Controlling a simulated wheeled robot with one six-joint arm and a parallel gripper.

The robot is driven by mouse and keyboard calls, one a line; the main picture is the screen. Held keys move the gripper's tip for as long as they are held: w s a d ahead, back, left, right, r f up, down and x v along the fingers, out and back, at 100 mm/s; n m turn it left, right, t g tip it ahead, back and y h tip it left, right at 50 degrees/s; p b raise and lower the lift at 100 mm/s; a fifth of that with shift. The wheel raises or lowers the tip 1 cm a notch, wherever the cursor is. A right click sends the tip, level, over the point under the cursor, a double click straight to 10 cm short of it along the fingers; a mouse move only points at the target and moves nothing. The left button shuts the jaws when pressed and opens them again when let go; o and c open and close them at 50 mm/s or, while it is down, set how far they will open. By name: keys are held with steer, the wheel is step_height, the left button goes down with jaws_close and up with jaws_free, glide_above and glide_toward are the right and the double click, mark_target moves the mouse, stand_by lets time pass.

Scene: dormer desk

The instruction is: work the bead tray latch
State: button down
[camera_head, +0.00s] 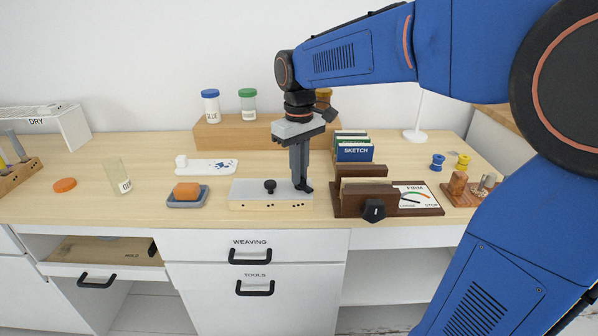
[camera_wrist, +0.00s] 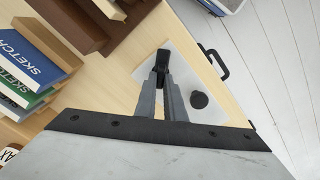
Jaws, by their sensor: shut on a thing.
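A low pale wooden box with a light grey top, which I take for the bead tray (camera_head: 247,190), sits near the desk's front edge; its top shows in the wrist view (camera_wrist: 183,55). A round black knob (camera_head: 270,186) stands on the top, apart from my fingers, also in the wrist view (camera_wrist: 199,100). My gripper (camera_head: 303,184) points down at the right end of the top. In the wrist view my gripper (camera_wrist: 162,74) is shut on a small black piece, apparently the latch (camera_wrist: 161,57). The fingers hide part of it.
A brown wooden holder with a black dial (camera_head: 373,210) and a gauge stands close on the right, with upright sketch books (camera_head: 354,152) behind. A sponge dish (camera_head: 188,201) lies to the left. A jar shelf (camera_head: 225,136) is behind. A left drawer (camera_head: 100,251) is open.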

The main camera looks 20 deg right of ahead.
steer(key=m, duration=0.4)
steer(key=shift+d+m, duration=0.1)
steer(key=shift+m, duration=2.1)
steer(key=c, duration=1.8)
jaws_free()
steer(key=shift+c, duration=0.2)
step_height(320, 180, up, 17)
steer(key=shift+r, duration=0.2)
steer(key=shift+d, duration=0.1)
